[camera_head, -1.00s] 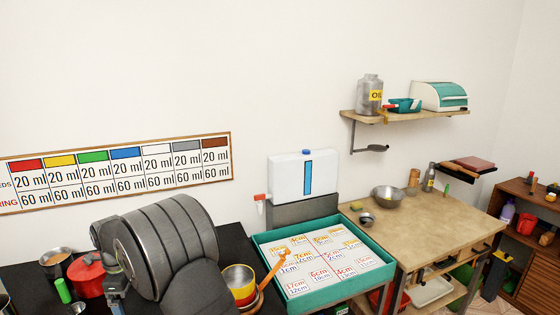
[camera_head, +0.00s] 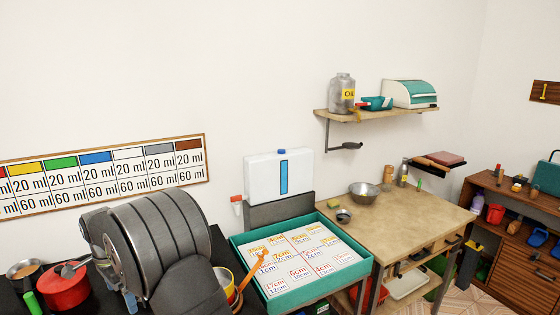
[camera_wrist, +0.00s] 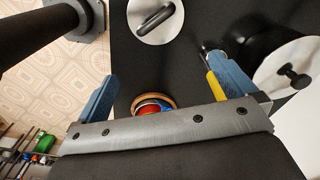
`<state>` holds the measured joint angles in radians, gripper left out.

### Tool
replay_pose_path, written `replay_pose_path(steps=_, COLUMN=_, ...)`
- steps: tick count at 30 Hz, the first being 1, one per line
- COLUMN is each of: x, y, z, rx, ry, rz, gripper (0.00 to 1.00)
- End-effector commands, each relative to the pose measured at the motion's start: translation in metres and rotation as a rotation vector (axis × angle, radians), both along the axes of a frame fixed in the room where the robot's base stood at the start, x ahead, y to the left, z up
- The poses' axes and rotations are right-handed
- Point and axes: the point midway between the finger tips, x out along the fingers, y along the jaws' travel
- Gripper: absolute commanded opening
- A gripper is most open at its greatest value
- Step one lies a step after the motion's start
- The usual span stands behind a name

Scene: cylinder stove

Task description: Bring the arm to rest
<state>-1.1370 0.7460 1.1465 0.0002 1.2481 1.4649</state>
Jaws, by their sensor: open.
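My gripper (camera_wrist: 163,68) shows in the wrist view with its two blue fingers wide apart. It is open, and nothing is clamped between the fingers. A yellow handle (camera_wrist: 214,86) lies close beside the right finger; I cannot tell whether they touch. A red and blue round item with a tan rim (camera_wrist: 150,102) shows between the fingers, partly hidden by the grey gripper bar.
The wrist view shows a black counter (camera_wrist: 150,65) with a round lid (camera_wrist: 155,18) and a knobbed lid (camera_wrist: 272,75). In the head view, a red pot (camera_head: 62,290) stands left of my arm. A teal tray (camera_head: 352,268) and wooden table (camera_head: 420,215) stand right.

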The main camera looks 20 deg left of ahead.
Motion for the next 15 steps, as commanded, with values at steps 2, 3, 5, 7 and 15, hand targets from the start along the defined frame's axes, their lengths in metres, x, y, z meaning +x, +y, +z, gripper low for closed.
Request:
replay_pose_path(steps=2, x=0.004, y=-0.003, z=0.002, rx=0.001, ry=0.000, rz=0.054, gripper=1.00)
replay_pose_path(steps=3, x=0.005, y=-0.004, z=0.004, rx=0.001, ry=0.000, rz=0.083, gripper=1.00)
replay_pose_path(steps=5, x=0.007, y=-0.006, z=0.005, rx=0.000, ry=0.000, rz=0.127, gripper=1.00)
replay_pose_path(steps=7, x=0.010, y=-0.007, z=0.007, rx=0.000, ry=0.000, rz=0.178, gripper=1.00)
replay_pose_path(steps=15, x=0.020, y=-0.016, z=0.013, rx=-0.001, ry=0.001, rz=0.373, gripper=1.00)
